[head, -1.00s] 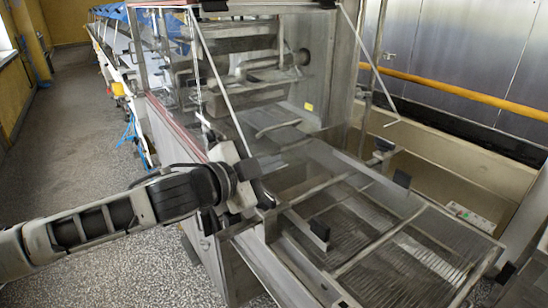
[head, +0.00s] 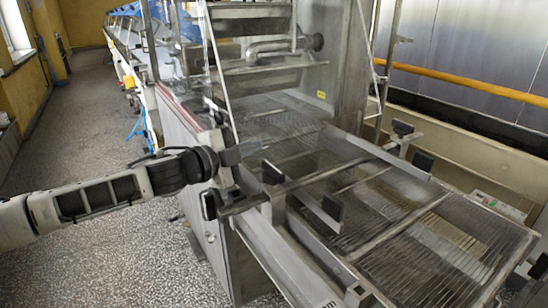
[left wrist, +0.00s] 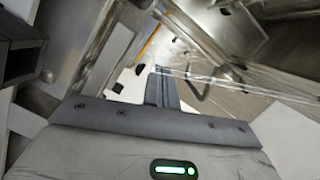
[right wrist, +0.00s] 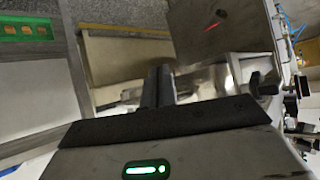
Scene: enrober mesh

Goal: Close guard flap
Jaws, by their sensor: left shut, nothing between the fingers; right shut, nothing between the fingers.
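The guard flap (head: 220,75) looks like a clear panel with thin pale side rods, and hangs steeply at the machine's opening above the mesh belt (head: 400,235). Its clear face and lower edge are hard to make out. My left gripper (head: 248,149) is at the flap's lower left corner, close to the near rod; I cannot tell if they touch. In the left wrist view its fingers (left wrist: 162,88) are shut and empty, with clear, shiny edges just right of them. In the right wrist view my right gripper's fingers (right wrist: 158,86) are shut and empty.
Black pads on brackets (head: 332,206) and a crossbar (head: 290,186) stand over the belt near my left gripper. The metal side wall (head: 335,60) rises behind the opening. A yellow rail (head: 470,85) runs at the back right.

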